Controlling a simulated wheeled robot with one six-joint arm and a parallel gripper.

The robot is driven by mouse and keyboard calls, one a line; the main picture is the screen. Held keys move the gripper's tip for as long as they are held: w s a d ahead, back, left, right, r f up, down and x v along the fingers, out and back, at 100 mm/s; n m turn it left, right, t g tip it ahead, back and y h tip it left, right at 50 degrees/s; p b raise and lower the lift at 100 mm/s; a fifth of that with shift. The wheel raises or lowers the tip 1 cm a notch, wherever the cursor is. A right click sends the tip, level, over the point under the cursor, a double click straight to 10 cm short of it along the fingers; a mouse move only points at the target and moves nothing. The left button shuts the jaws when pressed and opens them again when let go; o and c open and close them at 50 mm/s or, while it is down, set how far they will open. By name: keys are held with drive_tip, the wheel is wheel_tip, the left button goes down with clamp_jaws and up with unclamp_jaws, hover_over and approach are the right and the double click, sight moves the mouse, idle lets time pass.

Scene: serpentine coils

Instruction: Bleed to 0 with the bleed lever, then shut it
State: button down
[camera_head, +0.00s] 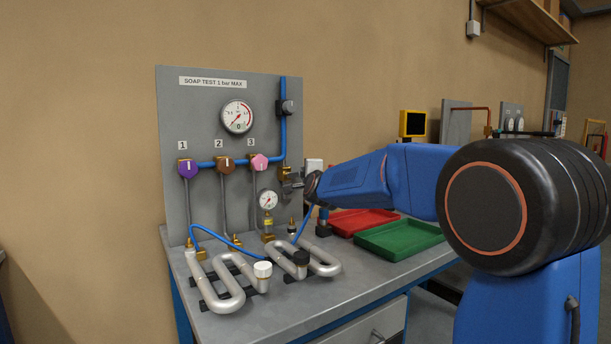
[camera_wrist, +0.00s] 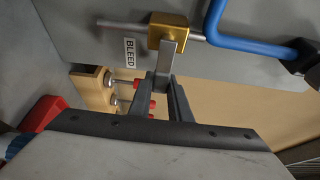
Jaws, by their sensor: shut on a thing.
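The bleed valve is a brass block (camera_wrist: 167,33) on the grey panel, beside a "BLEED" label (camera_wrist: 129,53) in the wrist view. Its flat grey lever (camera_wrist: 166,58) sticks out towards me, crosswise to the pipe line. My gripper (camera_wrist: 165,80) is shut on this lever, one dark finger on each side. In the head view my gripper (camera_head: 293,182) is at the panel's right edge, and it hides most of the lever. The large round gauge (camera_head: 237,117) has a red needle; its exact reading is too small to tell. A smaller gauge (camera_head: 268,200) sits below.
Purple (camera_head: 187,168), brown (camera_head: 225,165) and pink (camera_head: 259,162) knobs numbered 1 to 3 sit left of my gripper. Bent metal coils (camera_head: 222,290) with a blue hose lie on the bench below. Red (camera_head: 360,221) and green (camera_head: 400,239) trays lie to the right.

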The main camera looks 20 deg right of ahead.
drive_tip(key=c, duration=1.6)
unclamp_jaws()
drive_tip(key=shift+f, duration=0.15)
drive_tip(key=shift+c, duration=0.2)
drive_tip(key=s+a, duration=0.1)
drive_tip(key=s, duration=1.6)
drive_tip(key=shift+s+a, duration=0.15)
drive_tip(key=shift+s, duration=0.05)
